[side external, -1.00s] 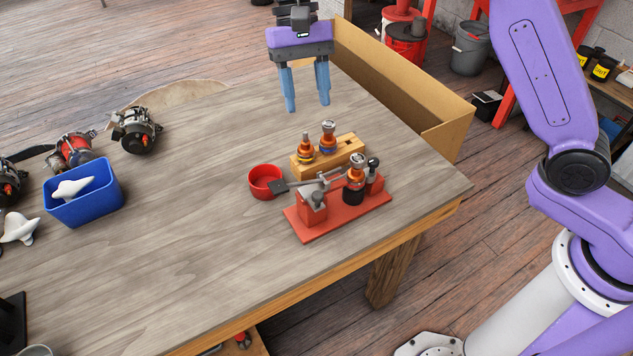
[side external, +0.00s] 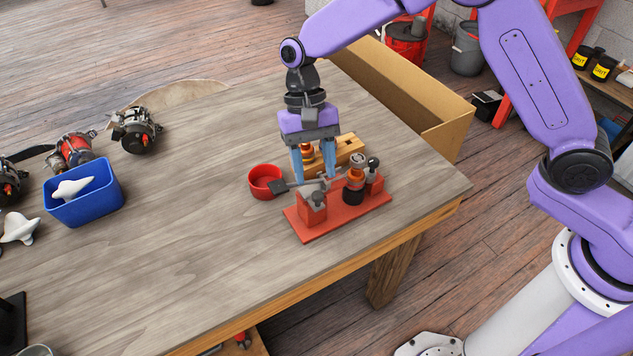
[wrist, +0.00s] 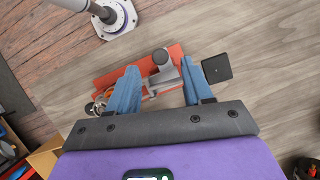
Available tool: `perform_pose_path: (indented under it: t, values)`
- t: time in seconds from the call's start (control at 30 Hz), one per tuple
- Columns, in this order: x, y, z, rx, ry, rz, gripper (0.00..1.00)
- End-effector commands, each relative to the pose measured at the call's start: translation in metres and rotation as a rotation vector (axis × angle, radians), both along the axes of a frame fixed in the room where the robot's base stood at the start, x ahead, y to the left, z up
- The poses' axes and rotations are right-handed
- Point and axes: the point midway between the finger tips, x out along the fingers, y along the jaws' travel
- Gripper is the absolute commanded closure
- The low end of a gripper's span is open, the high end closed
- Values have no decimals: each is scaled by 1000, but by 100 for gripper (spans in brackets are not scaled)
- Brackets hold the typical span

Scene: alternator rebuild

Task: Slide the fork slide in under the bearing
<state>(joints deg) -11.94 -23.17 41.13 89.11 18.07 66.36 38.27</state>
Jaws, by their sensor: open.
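The fork slide (side external: 279,187) has a dark square plate at its left end and a grey bar running onto the red fixture (side external: 338,212). In the wrist view its dark plate (wrist: 217,68) lies outside my right finger. The bearing seems to be on the upright copper-and-black part (side external: 354,186) at the fixture's right; I cannot tell it apart. My gripper (side external: 314,177) is open, pointing down over the fixture's left part. In the wrist view my gripper (wrist: 158,68) has its fingers on either side of grey metal parts. Contact is unclear. The fork's inner end is hidden.
A wooden block (side external: 350,148) stands close behind the fixture, partly hidden by my gripper. A red bowl (side external: 264,182) sits beside the dark plate. A blue bin (side external: 84,194) is far left. The table in front and left of the fixture is clear.

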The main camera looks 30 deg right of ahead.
Motion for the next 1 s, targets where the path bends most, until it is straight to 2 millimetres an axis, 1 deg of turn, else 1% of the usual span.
perform_pose_path:
  t: [0.03, 0.1, 0.2, 0.3, 0.43, 0.67, 0.7, 0.77, 0.8, 0.83, 1.0]
  values:
    - [-4, 0, -8, -2, 4, 0, 50]
    - [-8, 1, -17, -1, 3, 1, 50]
    - [-11, 2, -27, -1, 2, 1, 50]
    - [-13, 3, -33, 0, 1, 0, 50]
    - [-15, 3, -36, 0, 0, 0, 50]
    - [-15, 3, -36, 0, 0, 0, 50]
    - [-15, 3, -36, 0, 0, 0, 63]
    - [-15, 3, -36, 0, 0, 0, 82]
    - [-15, 3, -36, 0, 0, 0, 95]
    - [-15, 3, -36, 0, 0, 0, 100]
    - [-14, 0, -36, 1, 0, -1, 100]
